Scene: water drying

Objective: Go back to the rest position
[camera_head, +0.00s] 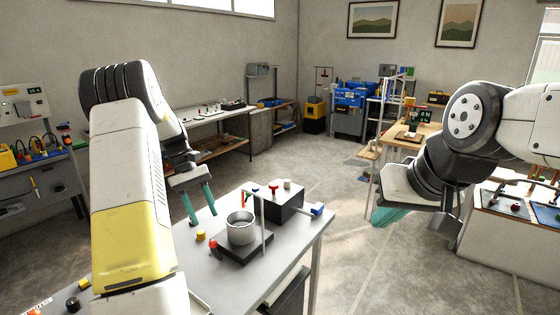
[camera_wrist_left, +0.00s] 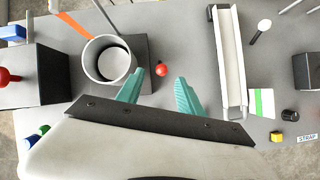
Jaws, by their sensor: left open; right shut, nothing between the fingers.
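My left gripper (camera_head: 200,204) has teal fingers and is open and empty above the grey table, left of a metal pot. In the left wrist view its two fingers (camera_wrist_left: 160,92) stand apart with bare table and a small red ball (camera_wrist_left: 161,71) between and beyond them. My right gripper (camera_head: 392,216) is at the right of the head view, held over the floor away from the table; its teal fingers are seen partly, close together. The metal pot (camera_head: 241,230) stands upright on a black base (camera_head: 262,243) on the table, and also shows in the left wrist view (camera_wrist_left: 90,58).
The grey table (camera_head: 300,246) also bears a black box (camera_head: 290,207) with knobs, a blue-ended piece (camera_head: 317,209) and small colored caps. In the left wrist view a white channel (camera_wrist_left: 231,60) lies right of the fingers. Open floor (camera_head: 350,265) lies between the table and right-hand benches.

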